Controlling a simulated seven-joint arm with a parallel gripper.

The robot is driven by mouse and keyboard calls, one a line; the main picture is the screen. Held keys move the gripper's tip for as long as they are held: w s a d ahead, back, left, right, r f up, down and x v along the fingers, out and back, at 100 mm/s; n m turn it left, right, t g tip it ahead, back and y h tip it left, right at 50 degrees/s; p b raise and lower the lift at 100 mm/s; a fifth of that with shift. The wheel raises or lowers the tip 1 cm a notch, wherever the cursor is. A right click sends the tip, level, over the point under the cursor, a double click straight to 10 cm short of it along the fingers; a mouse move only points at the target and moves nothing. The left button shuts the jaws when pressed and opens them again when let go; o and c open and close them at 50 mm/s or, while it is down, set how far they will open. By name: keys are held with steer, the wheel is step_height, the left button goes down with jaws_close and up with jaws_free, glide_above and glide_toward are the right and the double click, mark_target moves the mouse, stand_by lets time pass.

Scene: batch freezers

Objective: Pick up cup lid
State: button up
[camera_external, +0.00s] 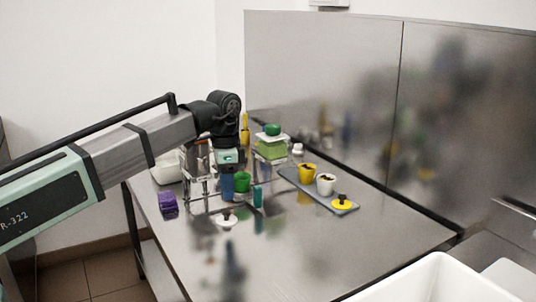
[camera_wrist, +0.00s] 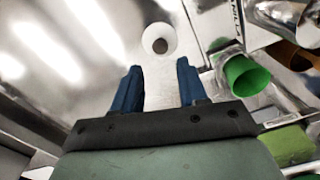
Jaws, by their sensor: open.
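A white round cup lid with a dark knob (camera_external: 226,219) lies flat on the steel table in the external view. In the wrist view the lid (camera_wrist: 150,33) is at top centre, just beyond my fingertips and nearly in line with the gap between them. My gripper (camera_wrist: 158,68) has two blue fingers spread apart with nothing between them. In the external view my gripper (camera_external: 227,192) points down above and behind the lid, apart from it. A second lid, yellow with a black knob (camera_external: 343,204), lies on the grey tray at the right.
A green cup (camera_wrist: 245,75) stands close to the right of my fingers, by shiny metal containers. A purple block (camera_external: 168,202) is at the left. The grey tray (camera_external: 318,199) also holds a yellow cup (camera_external: 307,173) and a white cup (camera_external: 325,184). The table front is clear.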

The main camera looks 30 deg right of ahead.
mark_target(226, 210)
steer(key=shift+w+a+f, duration=0.1)
steer(key=shift+a+f, duration=0.05)
steer(key=shift+f, duration=1.65)
steer(key=shift+w+a+f, duration=0.1)
steer(key=shift+a+f, duration=0.05)
steer(key=shift+f, duration=1.6)
steer(key=shift+c, duration=0.3)
jaws_close()
